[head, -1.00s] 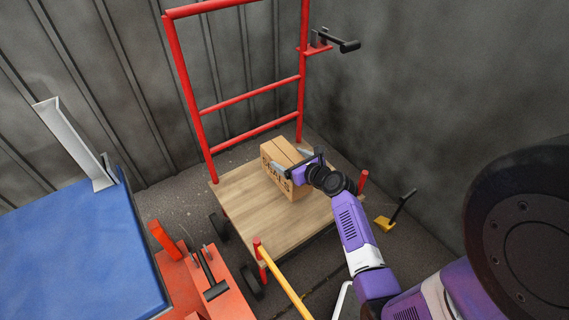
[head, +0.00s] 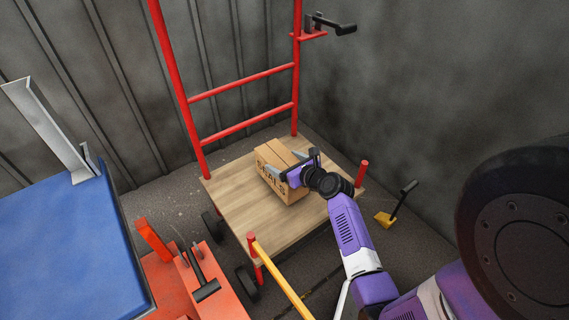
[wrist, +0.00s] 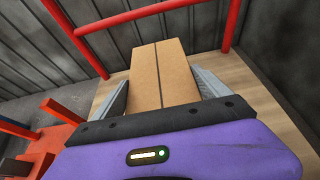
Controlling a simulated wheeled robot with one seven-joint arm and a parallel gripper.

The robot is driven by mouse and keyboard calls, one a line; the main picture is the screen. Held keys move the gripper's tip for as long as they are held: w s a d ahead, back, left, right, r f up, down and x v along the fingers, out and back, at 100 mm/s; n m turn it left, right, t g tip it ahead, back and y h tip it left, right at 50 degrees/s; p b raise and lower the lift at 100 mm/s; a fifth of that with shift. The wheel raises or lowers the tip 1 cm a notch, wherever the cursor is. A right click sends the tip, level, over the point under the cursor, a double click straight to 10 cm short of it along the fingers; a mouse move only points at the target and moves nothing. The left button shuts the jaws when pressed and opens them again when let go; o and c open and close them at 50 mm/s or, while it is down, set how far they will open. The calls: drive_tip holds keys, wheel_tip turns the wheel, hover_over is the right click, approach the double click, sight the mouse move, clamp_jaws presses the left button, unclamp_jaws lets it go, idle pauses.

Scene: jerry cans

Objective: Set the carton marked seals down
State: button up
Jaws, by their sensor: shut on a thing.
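The carton marked SEALS (head: 270,173) is a brown cardboard box on the wooden deck of the red-framed trolley (head: 235,208). It looks upright and at deck level; its underside is hidden, so I cannot tell whether it bears on the boards. My gripper (head: 290,165) is shut on the carton, a finger at each side. In the wrist view the carton (wrist: 160,75) lies between the two grey fingers (wrist: 161,95), its taped top seam running away from me.
Red rails (head: 245,125) rise at the trolley's back. A red post (head: 362,174) stands at its right corner and a yellow bar (head: 280,278) at the front. Bare deck lies left of the carton.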

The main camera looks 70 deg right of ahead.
drive_tip(key=shift+f+b, duration=0.35)
drive_tip(key=shift+f, duration=0.55)
idle(0.4)
drive_tip(key=o, duration=1.9)
drive_tip(key=shift+f, duration=0.25)
drive_tip(key=p+v, duration=0.2)
drive_tip(key=v, duration=0.5)
drive_tip(key=shift+r, duration=0.2)
drive_tip(key=shift+s+a+r, duration=0.1)
drive_tip(key=shift+s+a, duration=0.1)
drive_tip(key=shift+s, duration=0.1)
